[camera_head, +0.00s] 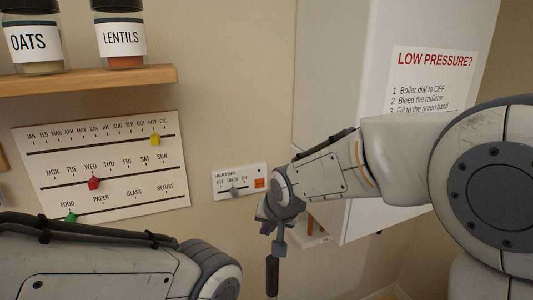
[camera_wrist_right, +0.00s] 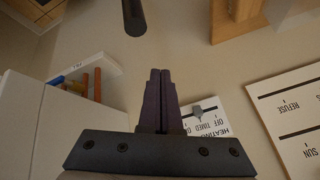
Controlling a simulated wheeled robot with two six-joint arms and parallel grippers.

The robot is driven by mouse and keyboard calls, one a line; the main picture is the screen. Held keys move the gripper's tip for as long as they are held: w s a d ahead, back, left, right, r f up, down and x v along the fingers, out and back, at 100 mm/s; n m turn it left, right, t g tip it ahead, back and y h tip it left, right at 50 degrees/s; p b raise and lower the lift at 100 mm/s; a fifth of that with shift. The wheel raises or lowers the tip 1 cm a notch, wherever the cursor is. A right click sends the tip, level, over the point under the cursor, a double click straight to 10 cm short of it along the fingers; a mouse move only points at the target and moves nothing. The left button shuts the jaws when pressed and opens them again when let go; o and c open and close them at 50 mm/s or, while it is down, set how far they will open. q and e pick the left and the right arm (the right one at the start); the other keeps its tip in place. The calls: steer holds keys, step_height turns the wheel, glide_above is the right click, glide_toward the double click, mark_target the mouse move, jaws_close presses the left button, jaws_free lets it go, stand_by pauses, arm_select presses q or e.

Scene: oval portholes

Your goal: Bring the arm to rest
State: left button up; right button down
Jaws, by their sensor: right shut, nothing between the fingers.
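My right arm comes in from the right of the head view. Its gripper (camera_head: 263,222) hangs just right of the heating panel (camera_head: 222,191) and looks apart from it. In the right wrist view my right gripper's dark fingers (camera_wrist_right: 160,78) are together with nothing between them. The heating panel (camera_wrist_right: 211,103) shows beside them there. Its grey slider (camera_head: 234,190) stands near TIMED. My left arm crosses the lower left of the head view; its gripper is out of the frame.
A calendar board (camera_head: 120,165) with yellow, red and green markers is on the wall. Above it, a wooden shelf (camera_head: 120,80) holds jars. A white cabinet (camera_head: 335,70) with a notice stands behind my right arm. A dark rod (camera_head: 272,275) shows below the right gripper.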

steer(key=s+d+f+n+g, duration=0.1)
steer(key=s+f+n+g, duration=0.1)
steer(key=s, duration=0.7)
steer(key=s+d+f+n+g+h+b, duration=0.1)
steer(key=s+d+f+n+g, duration=0.1)
steer(key=s, duration=0.8)
steer(key=s+d+f+n+g+b, duration=0.1)
steer(key=s+d+f+n+g, duration=0.1)
steer(key=s, duration=0.7)
steer(key=shift+s+f+n, duration=0.35)
steer(key=shift+f+n, duration=0.3)
steer(key=shift+n, duration=0.45)
steer(key=shift+d, duration=0.1)
